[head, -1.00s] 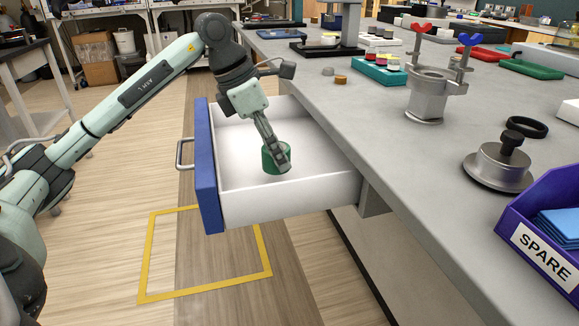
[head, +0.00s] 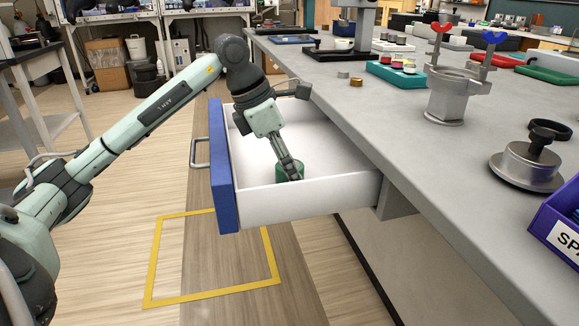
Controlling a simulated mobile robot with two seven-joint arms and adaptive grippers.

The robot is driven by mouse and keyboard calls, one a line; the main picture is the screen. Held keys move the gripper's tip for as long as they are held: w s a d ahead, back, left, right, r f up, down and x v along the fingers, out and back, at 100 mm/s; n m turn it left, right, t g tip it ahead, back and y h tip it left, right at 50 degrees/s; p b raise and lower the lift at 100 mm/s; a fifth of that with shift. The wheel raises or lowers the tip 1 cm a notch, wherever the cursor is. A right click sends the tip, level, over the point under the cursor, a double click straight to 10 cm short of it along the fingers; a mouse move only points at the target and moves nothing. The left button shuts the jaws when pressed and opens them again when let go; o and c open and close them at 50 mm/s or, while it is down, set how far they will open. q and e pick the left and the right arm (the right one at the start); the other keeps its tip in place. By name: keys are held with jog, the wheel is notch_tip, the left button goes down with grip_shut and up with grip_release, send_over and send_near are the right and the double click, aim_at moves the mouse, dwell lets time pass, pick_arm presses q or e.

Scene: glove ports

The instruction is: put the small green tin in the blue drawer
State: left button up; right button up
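The small green tin (head: 281,174) is inside the open blue drawer (head: 223,170), low behind the white near side wall, which hides its bottom edge. The drawer has a blue front with a grey handle and a white inside, and it is pulled out from under the grey bench. My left gripper (head: 291,171) reaches down into the drawer from above. Its fingers are on the tin and appear shut on it, partly covering it. Whether the tin touches the drawer floor cannot be seen. My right gripper is not in view.
The grey bench top (head: 400,130) holds a metal stand with red and blue wing knobs (head: 450,90), a knobbed metal weight (head: 525,165), a purple bin (head: 560,225) and a teal tray (head: 402,74). A yellow square (head: 213,298) marks the floor below the drawer.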

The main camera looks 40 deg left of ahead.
pick_arm(q)
jog(key=shift+r, duration=0.1)
jog(key=shift+r, duration=0.25)
jog(key=p+v, duration=0.1)
jog(key=v, duration=1)
jog(key=shift+s+a+r, duration=0.1)
jog(key=shift+s+r, duration=0.05)
jog(key=shift+r, duration=0.1)
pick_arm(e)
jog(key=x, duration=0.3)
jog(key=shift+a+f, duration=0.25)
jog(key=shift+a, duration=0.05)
